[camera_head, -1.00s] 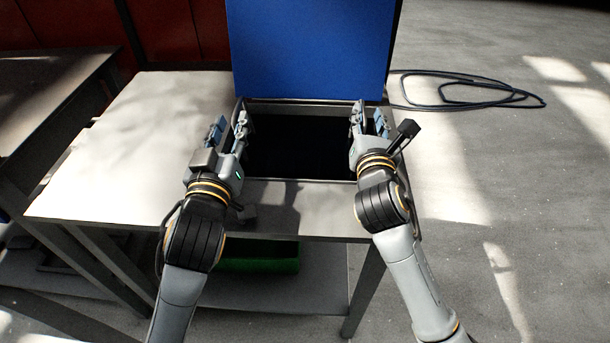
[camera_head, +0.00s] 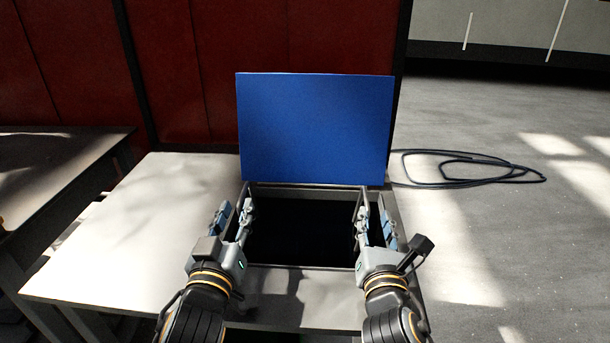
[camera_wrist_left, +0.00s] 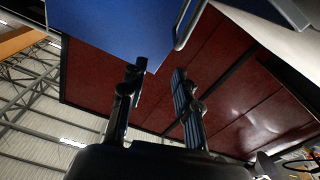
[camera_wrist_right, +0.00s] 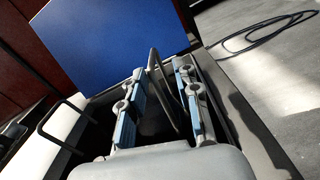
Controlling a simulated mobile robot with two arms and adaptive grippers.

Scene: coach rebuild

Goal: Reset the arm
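My left gripper (camera_head: 232,214) is at the left side of an open case (camera_head: 300,266), and its two fingers are apart. The left wrist view shows its fingers (camera_wrist_left: 158,95) with an empty gap between them. My right gripper (camera_head: 377,222) is at the right side of the case with its fingers apart. In the right wrist view its fingers (camera_wrist_right: 160,100) are also spread, and a thin grey bent bar (camera_wrist_right: 160,85) shows by the gap. I cannot tell whether the bar is between the fingers. The blue lid (camera_head: 315,130) stands upright behind the dark interior.
The case rests on a pale table (camera_head: 130,235), whose left part is bare. Another table (camera_head: 50,160) stands at the left. Red panels (camera_head: 185,70) rise behind. A dark cable coil (camera_head: 465,168) lies on the floor at the right.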

